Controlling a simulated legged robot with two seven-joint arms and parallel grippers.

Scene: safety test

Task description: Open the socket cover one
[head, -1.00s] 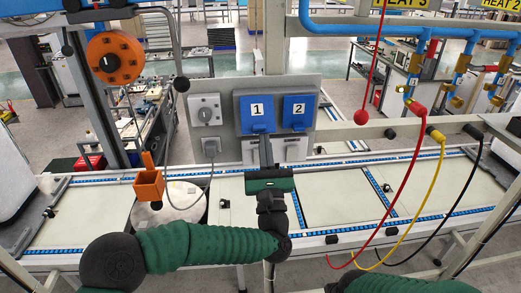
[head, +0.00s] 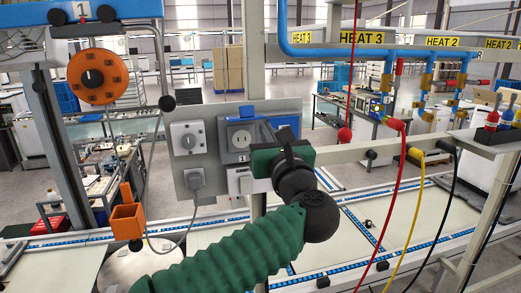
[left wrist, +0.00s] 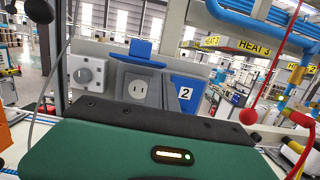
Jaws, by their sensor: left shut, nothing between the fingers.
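Socket cover one (head: 246,112) is raised above its grey housing, and the round socket (head: 241,139) beneath it is exposed. In the left wrist view the blue cover one (left wrist: 140,48) stands up over the bare socket (left wrist: 138,89). Blue cover two (left wrist: 186,94) is down, marked "2"; in the head view my left gripper partly hides it. My left gripper (head: 266,160) is shut and empty, in front of the panel just below and right of socket one. Its fingertips are hidden by its green body. My right gripper is not in view.
The grey panel (head: 180,110) also carries a rotary switch (head: 188,141) and a plugged-in cord (head: 195,180). An orange box (head: 127,221) is at left. Red, yellow and black cables hang at right. A red ball (head: 345,135) hangs right of the panel.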

